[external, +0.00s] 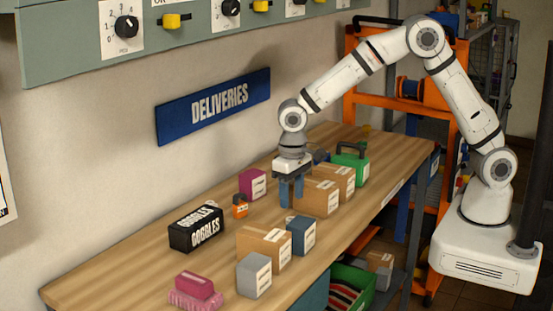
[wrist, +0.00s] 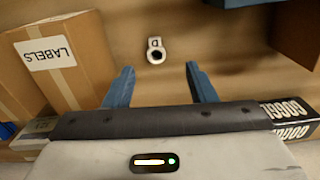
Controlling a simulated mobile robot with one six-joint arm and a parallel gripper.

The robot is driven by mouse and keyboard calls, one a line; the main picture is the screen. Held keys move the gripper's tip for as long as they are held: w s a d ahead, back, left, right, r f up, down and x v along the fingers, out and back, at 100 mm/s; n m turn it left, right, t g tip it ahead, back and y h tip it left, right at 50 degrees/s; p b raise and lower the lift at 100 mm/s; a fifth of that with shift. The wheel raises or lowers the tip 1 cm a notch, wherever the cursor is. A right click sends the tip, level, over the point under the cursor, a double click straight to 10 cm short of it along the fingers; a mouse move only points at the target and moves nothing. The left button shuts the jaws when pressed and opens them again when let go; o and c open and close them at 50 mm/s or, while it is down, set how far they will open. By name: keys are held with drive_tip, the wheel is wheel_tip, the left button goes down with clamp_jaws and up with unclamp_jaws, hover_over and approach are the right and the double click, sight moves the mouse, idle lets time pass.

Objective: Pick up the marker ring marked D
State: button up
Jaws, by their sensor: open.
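The marker ring (wrist: 156,55) is small and pale grey, with a tab marked D, and lies on the wooden table. In the wrist view it sits just beyond my fingertips, about midway between them. I cannot make it out in the external view. My gripper (wrist: 159,70) has two blue fingers, open with nothing between them. In the external view my gripper (external: 291,200) points down over the table, beside the cardboard boxes. I cannot tell its exact height above the ring.
A cardboard box labelled LABELS (wrist: 60,50) stands left of the fingers in the wrist view. The black GOGGLES box (external: 196,229), a magenta box (external: 252,183), a small orange item (external: 240,207) and a dark blue box (external: 301,235) stand nearby. Bare table surrounds the ring.

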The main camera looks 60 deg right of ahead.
drive_tip(key=f, duration=0.2)
drive_tip(key=f+p, duration=0.1)
drive_tip(key=f, duration=0.3)
drive_tip(key=shift+w+d+f, duration=0.1)
drive_tip(key=shift+w+d, duration=0.15)
drive_tip(key=shift+d, duration=0.05)
drive_tip(key=shift+c, duration=0.3)
drive_tip(key=c, duration=1)
